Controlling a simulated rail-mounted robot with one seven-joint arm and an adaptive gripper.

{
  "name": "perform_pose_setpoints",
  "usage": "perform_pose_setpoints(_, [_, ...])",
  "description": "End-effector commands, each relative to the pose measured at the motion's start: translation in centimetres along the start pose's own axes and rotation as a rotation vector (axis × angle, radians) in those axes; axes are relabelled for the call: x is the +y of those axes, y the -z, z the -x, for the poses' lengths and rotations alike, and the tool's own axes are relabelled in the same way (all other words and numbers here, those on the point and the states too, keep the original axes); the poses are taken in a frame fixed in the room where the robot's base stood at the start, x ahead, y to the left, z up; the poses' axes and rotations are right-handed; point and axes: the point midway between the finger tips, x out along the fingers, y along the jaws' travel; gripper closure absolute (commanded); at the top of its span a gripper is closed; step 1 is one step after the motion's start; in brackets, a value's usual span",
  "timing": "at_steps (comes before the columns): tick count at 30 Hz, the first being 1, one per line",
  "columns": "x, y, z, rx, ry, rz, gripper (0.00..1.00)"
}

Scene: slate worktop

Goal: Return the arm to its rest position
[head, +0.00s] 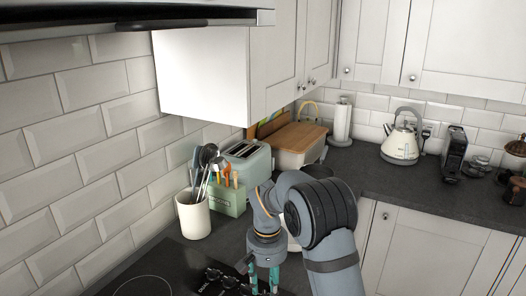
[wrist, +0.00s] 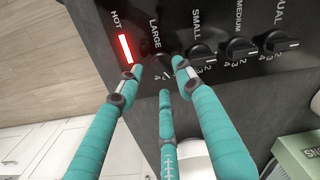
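My gripper (wrist: 162,72) has three teal fingers, which are spread apart with nothing held up between them. In the wrist view their tips are at the knob labelled LARGE (wrist: 160,62), which shows partly between them; I cannot tell whether they touch it. In the head view my gripper (head: 264,284) points down over the cooktop at the bottom edge, and its tips are cut off. My arm reaches in from the lower right, bent at the elbow. A red light glows under the word HOT (wrist: 125,48) on the black cooktop (wrist: 225,20).
Several more knobs (wrist: 204,55) line the panel beside my fingers. Behind my gripper stand a white utensil crock (head: 194,218), a green utensil box (head: 229,199) and a toaster (head: 247,160). A kettle (head: 401,145) stands on the back worktop (head: 375,172). Wall cabinets (head: 290,55) hang above.

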Motion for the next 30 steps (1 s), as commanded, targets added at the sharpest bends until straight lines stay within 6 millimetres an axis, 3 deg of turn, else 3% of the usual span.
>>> perform_pose_setpoints(14, [-0.1, 0.1, 10.3, 0.006, 0.003, -0.001, 0.64])
perform_pose_setpoints(15, [0.1, -0.2, 8.7, -0.006, -0.003, 0.002, 0.64])
perform_pose_setpoints(30, [0.0, -0.2, -2.4, -0.005, -0.001, 0.0, 0.64])
